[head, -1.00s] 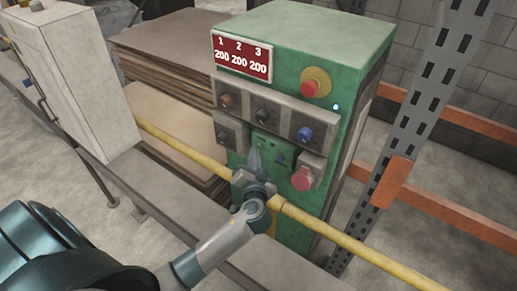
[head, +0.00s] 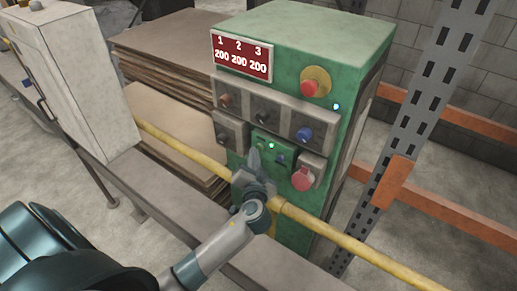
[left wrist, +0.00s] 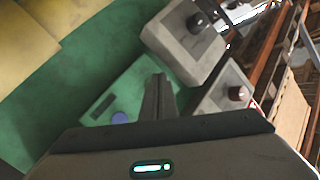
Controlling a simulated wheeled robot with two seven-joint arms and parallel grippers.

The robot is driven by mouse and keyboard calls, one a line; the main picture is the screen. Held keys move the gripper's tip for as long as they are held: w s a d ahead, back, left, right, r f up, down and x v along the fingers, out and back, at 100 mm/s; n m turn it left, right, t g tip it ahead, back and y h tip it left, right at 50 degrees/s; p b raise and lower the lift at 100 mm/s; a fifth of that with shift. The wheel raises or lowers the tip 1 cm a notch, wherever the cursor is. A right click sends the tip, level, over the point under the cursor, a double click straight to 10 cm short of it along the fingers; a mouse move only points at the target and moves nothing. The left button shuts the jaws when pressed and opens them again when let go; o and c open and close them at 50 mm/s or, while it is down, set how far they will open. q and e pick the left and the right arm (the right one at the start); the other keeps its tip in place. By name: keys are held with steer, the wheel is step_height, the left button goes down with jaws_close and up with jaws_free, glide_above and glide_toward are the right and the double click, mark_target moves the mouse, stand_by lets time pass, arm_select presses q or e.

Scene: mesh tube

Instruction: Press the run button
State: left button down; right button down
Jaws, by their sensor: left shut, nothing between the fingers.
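The green machine cabinet (head: 325,45) stands behind the yellow rail. Its small green control panel (head: 289,150) has a small blue button (head: 280,159) and a lit green lamp (head: 271,146). No run label is readable. My left gripper (head: 254,158) is shut and empty, its tips at the left part of that panel. In the left wrist view the closed fingers (left wrist: 158,90) lie over the panel (left wrist: 118,88), beside the blue button (left wrist: 119,118). The fingers hide part of the panel; whether they touch it is unclear. My right gripper is not in view.
A yellow rail (head: 345,242) crosses in front of the cabinet. A red button (head: 302,179) sits right of the panel, a red stop button (head: 309,88) above, and a row of knobs (head: 263,117) between. Stacked boards (head: 165,52) and a grey rack post (head: 425,90) flank it.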

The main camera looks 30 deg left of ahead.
arm_select(q)
steer(key=shift+s, duration=0.1)
steer(key=s, duration=0.6)
steer(key=shift+a, duration=0.3)
stand_by(0.3)
steer(key=shift+w, duration=0.1)
stand_by(0.8)
